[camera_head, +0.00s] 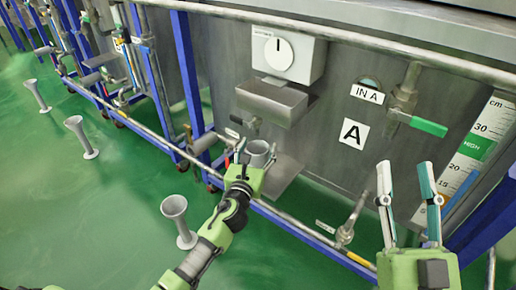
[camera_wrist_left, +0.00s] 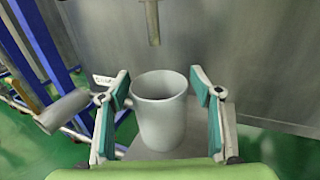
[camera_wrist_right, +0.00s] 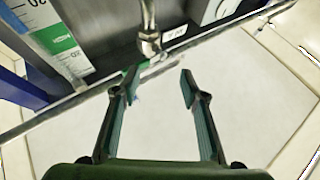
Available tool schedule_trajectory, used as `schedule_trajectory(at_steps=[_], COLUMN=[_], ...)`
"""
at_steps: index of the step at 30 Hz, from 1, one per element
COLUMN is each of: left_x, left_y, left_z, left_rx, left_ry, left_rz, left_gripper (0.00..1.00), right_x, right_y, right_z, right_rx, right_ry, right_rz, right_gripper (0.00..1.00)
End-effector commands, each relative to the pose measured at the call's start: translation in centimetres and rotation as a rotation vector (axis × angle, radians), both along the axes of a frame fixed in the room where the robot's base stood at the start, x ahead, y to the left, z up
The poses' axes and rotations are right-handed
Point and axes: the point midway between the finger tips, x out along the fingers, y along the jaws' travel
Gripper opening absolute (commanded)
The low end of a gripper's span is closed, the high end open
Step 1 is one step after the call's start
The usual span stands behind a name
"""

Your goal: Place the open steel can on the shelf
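The open steel can (camera_head: 258,148) is a grey, upright, open-topped cup at the steel panel. In the left wrist view the can (camera_wrist_left: 160,115) stands between the two fingers of my left gripper (camera_wrist_left: 162,112), with a visible gap to the right finger. The left gripper (camera_head: 245,160) is open around it. The shelf (camera_head: 285,178), a flat steel plate on the panel, shows beneath and behind the can; the can appears to rest on it, though its base is partly hidden. My right gripper (camera_head: 405,185) is open and empty, away from the can.
A dispenser box with a dial (camera_head: 288,55) and a steel ledge (camera_head: 272,100) sit above the can. A nozzle (camera_wrist_left: 152,22) hangs above it. A green-handled valve (camera_head: 428,125) is to the right. Flared posts (camera_head: 178,222) stand on the open green floor at left.

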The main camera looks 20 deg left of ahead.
Motion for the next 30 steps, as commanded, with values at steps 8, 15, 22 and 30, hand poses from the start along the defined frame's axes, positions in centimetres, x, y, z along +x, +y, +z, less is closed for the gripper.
schedule_trajectory(at_steps=[8, 15, 22, 30], left_x=[0.0, -0.7, -5.3, -10.2], left_y=[0.0, 0.0, -0.2, -0.4], left_z=[0.0, 0.2, 0.2, 0.1], left_rx=[0.000, 0.000, 0.000, 0.000], left_ry=[0.000, 0.002, 0.004, 0.002], left_rz=[0.000, 0.000, 0.000, 0.000], left_gripper=[0.63, 0.63, 0.63, 0.63], right_x=[0.0, 0.8, 2.2, 2.6], right_y=[0.0, 0.0, -0.2, -0.3], right_z=[-0.1, -1.1, -5.0, -7.6], right_rx=[0.000, -0.020, -0.073, -0.102], right_ry=[0.003, 0.069, 0.260, 0.373], right_rz=[0.001, -0.005, -0.016, -0.022], right_gripper=[0.40, 0.40, 0.40, 0.40])
